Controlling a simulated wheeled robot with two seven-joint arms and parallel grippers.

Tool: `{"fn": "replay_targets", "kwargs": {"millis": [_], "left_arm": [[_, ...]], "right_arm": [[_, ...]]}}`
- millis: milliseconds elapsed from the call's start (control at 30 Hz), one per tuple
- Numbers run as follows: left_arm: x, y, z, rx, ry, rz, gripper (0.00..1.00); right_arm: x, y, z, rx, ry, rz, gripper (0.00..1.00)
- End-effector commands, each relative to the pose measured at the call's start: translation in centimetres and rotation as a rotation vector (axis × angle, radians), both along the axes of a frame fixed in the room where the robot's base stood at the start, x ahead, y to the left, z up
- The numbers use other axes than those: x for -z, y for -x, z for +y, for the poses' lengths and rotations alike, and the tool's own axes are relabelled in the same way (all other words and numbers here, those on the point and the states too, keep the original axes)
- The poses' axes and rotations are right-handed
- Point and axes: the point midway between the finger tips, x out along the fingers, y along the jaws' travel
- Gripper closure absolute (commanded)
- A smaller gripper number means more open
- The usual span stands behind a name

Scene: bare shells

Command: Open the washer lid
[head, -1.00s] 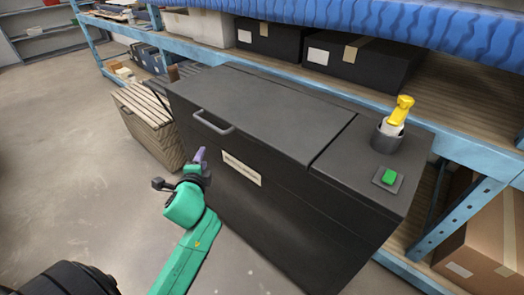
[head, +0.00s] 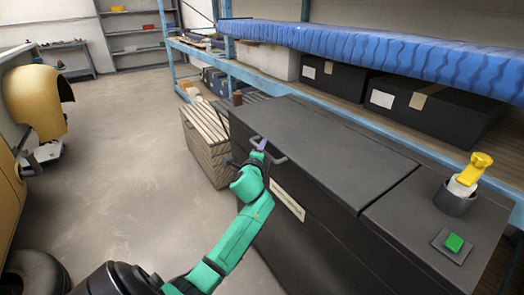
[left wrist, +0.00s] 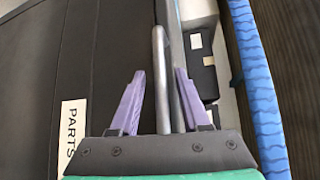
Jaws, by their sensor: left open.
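The washer is a black box (head: 318,232) with a flat black lid (head: 322,147) that lies shut. A grey bar handle (head: 281,161) sits at the lid's front left. My left gripper (head: 262,146) is at this handle, its purple fingers partly overlapping it. In the left wrist view the left gripper (left wrist: 160,75) is open, with the grey handle bar (left wrist: 159,95) between its spread fingers. The fingers do not look closed on it. A white label (left wrist: 72,130) reading PARTS is on the washer's front. My right gripper is not in view.
A green button (head: 454,243) and a cup with a yellow-topped item (head: 467,178) are on the washer's right top. A slatted wooden crate (head: 207,155) stands at its left. A blue shelf rack (head: 420,150) runs behind.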

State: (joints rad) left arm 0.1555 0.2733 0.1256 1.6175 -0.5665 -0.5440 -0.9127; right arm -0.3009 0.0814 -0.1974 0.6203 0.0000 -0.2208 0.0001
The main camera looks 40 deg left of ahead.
Motion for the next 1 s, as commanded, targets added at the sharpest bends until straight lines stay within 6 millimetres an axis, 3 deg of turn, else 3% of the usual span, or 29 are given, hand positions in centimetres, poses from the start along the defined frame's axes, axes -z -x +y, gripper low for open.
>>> {"fn": "replay_targets", "kwargs": {"millis": [133, 200, 267, 1000], "left_arm": [[-0.01, 0.02, -0.02, 0.000, 0.000, 0.000, 0.54], [0.00, 0.03, -0.04, 0.000, 0.000, 0.000, 0.80], [0.00, 0.03, -0.04, 0.001, 0.000, 0.000, 1.00], [0.05, 0.05, -0.07, 0.001, 0.002, 0.000, 1.00]], "right_arm": [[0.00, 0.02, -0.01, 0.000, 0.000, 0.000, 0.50], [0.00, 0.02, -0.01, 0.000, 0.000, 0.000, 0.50], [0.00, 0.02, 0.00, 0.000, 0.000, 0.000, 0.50], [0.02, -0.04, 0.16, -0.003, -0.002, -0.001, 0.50]]}}
